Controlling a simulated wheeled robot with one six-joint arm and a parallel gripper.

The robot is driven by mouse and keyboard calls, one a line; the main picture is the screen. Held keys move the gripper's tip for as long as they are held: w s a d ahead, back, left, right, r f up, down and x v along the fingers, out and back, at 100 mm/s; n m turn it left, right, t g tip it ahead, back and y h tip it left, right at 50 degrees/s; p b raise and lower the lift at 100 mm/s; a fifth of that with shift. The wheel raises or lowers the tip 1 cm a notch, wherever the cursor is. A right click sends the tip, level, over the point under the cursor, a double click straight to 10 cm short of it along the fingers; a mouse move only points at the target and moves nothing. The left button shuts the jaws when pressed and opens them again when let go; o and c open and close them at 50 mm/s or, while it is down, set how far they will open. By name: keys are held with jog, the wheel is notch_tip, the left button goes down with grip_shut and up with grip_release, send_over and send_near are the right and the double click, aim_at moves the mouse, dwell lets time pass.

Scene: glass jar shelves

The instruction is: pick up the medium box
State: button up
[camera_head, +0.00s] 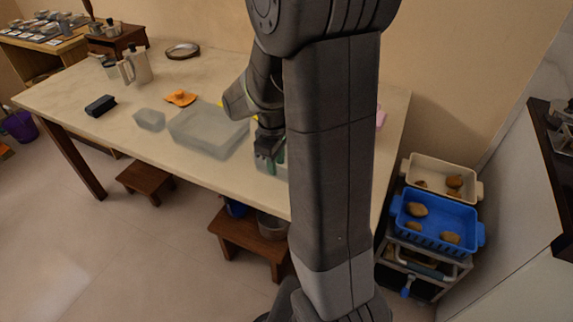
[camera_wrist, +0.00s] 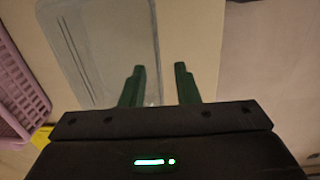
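Three clear, lidless-looking boxes stand on the table. The small one (camera_head: 150,119) is at left and the large one (camera_head: 208,132) is in the middle. The medium box (camera_head: 264,167) is right of the large one, mostly hidden behind my arm and gripper. My gripper (camera_head: 270,161) points down at it. In the wrist view, my gripper (camera_wrist: 159,68) has its green fingers apart with nothing clamped between them. A translucent box (camera_wrist: 112,45) lies under and left of the fingers, its right edge running between them. I cannot tell whether the fingers touch it.
The table (camera_head: 60,85) also bears an orange item (camera_head: 180,97), a black case (camera_head: 100,106), a jug (camera_head: 137,67) and a round tray (camera_head: 183,50). A pink basket (camera_wrist: 15,80) shows at left in the wrist view. A blue bin (camera_head: 436,222) stands right of the table.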

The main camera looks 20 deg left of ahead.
aim_at(278, 180)
jog(key=f, duration=0.4)
jog(key=shift+w+d+f+b, duration=0.2)
jog(key=shift+f+b, duration=0.1)
grip_shut()
jog(key=shift+r, duration=0.1)
